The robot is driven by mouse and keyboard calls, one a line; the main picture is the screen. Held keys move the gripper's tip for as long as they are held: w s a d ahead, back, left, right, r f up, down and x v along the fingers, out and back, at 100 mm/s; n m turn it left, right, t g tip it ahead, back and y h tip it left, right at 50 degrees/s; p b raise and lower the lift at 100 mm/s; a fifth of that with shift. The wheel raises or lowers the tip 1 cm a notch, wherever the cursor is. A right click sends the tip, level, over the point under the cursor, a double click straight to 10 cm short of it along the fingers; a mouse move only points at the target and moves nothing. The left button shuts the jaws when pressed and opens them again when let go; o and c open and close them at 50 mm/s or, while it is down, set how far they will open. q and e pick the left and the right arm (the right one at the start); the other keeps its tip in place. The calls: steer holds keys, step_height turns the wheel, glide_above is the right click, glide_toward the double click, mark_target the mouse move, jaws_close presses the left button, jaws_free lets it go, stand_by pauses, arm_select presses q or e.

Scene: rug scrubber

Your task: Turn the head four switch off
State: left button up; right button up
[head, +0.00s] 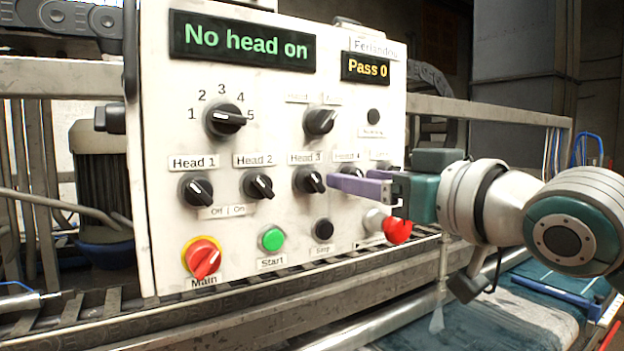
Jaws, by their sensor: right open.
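The control panel (280,140) stands upright, its display (243,42) reading "No head on" in green. The Head 4 label (346,156) is partly visible at the right of the row of head switches. The dark Head 4 switch below it is mostly hidden behind my right gripper (345,184), so I cannot tell its position. My right gripper comes in from the right, its purple fingers pointing left in front of that switch. It is open; I cannot tell whether it touches the knob. My left gripper is not in view.
The Head 3 knob (310,180) sits close left of my fingertips, with Head 2 (258,185) and Head 1 (196,190) further left. A red button (398,231) is just below my gripper. A metal rail (490,110) runs behind my right arm.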

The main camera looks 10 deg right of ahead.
steer(key=shift+s, duration=0.1)
steer(key=b+v, duration=0.4)
steer(key=v, duration=0.5)
steer(key=shift+s+d, duration=0.15)
steer(key=shift+s, duration=0.15)
